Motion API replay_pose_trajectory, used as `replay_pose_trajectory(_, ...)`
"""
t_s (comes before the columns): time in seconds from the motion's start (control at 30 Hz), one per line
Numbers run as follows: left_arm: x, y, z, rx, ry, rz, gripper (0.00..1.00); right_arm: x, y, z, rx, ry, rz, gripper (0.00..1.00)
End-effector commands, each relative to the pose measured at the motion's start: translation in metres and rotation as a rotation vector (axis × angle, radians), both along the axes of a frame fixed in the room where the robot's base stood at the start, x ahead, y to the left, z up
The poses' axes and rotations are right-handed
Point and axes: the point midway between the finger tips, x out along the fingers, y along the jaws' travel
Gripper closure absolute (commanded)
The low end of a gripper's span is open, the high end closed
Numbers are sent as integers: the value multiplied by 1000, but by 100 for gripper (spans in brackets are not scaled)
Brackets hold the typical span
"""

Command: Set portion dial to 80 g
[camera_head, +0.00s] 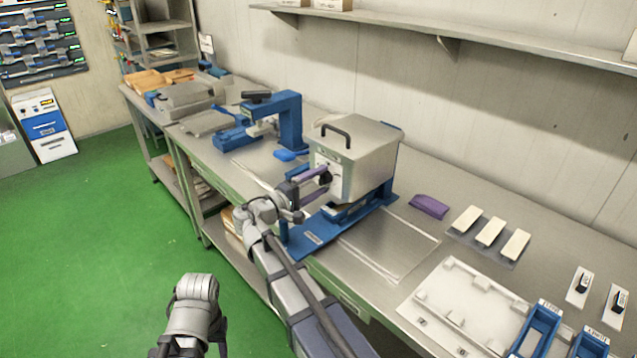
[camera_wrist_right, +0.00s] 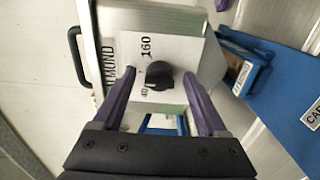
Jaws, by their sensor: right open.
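The portion dial (camera_wrist_right: 159,74) is a black round knob on a pale plate, with "160" and what looks like "40" beside it. Its pointer direction is not clear. It sits on the front of a steel box-shaped machine (camera_head: 360,152) with a black top handle on a blue stand. My right gripper (camera_head: 316,184) is open at that front. In the right wrist view its purple fingers (camera_wrist_right: 159,82) stand on either side of the dial, with visible gaps. A grey part of my left arm shows at the bottom of the head view; its gripper is not seen.
A blue press (camera_head: 290,122) stands left of the machine on the steel bench (camera_head: 395,245). To the right lie a purple pouch (camera_head: 429,206), several cream bars (camera_head: 490,231) and a white tray (camera_head: 440,295). Blue labelled holders (camera_head: 538,330) stand at front right. A wall shelf (camera_head: 470,38) runs above.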

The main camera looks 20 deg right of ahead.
Motion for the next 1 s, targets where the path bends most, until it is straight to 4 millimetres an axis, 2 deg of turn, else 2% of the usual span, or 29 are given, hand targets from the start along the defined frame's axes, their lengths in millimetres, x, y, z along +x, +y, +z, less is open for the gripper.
replay_pose_trajectory(0.2,0,0,0,0,0,0,50,-2,6,0,0,0,1,24)
replay_pose_trajectory(0.6,0,0,0,0,0,0,50,-22,63,0,0,0,2,24)
replay_pose_trajectory(0.8,0,0,0,0,0,0,50,-27,73,0,0,0,0,24)
replay_pose_trajectory(1.0,0,0,0,0,0,0,50,-27,74,0,0,0,0,24)
